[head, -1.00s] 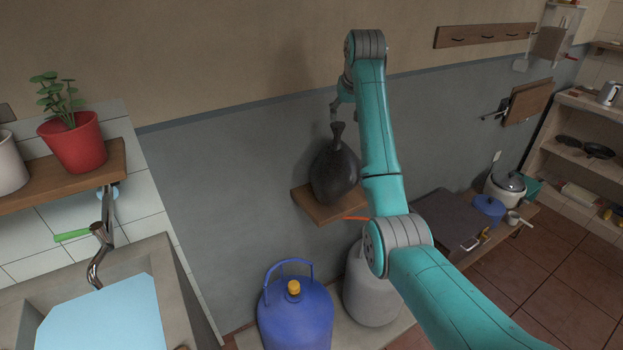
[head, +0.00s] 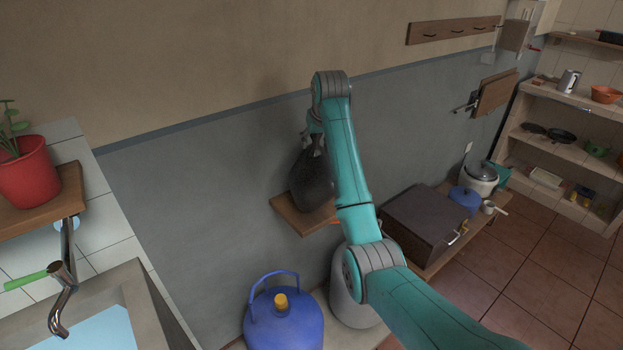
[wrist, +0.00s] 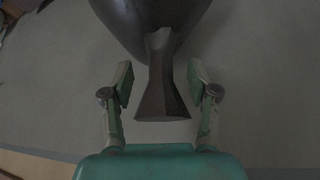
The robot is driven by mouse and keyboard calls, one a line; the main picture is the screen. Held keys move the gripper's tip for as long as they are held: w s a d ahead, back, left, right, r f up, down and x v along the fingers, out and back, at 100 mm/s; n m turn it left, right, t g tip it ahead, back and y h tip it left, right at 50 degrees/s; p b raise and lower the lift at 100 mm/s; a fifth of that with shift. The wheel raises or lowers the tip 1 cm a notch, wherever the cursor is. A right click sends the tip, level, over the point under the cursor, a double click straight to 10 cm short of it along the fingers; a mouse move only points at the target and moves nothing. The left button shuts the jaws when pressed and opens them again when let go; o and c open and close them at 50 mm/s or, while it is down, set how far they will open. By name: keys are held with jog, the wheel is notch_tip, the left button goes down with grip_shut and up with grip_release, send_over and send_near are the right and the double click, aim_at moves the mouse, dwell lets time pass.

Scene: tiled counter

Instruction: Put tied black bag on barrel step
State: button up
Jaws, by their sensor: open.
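The tied black bag (head: 311,186) sits upright on a small wooden wall shelf (head: 289,216) in the head view. In the wrist view the bag's dark round body (wrist: 150,18) is at the top and its flared tied neck (wrist: 161,95) points toward my gripper. My gripper (wrist: 161,84) is open, with one finger on each side of the neck and a gap on both sides. In the head view my gripper (head: 314,143) is at the bag's top and partly hidden by my arm. I cannot tell which thing is the barrel step.
A blue gas cylinder (head: 283,322) and a pale cylinder (head: 352,307) stand below the shelf. A sink (head: 125,285) is at left.

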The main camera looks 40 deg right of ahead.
grip_shut()
jog(key=shift+r, duration=0.25)
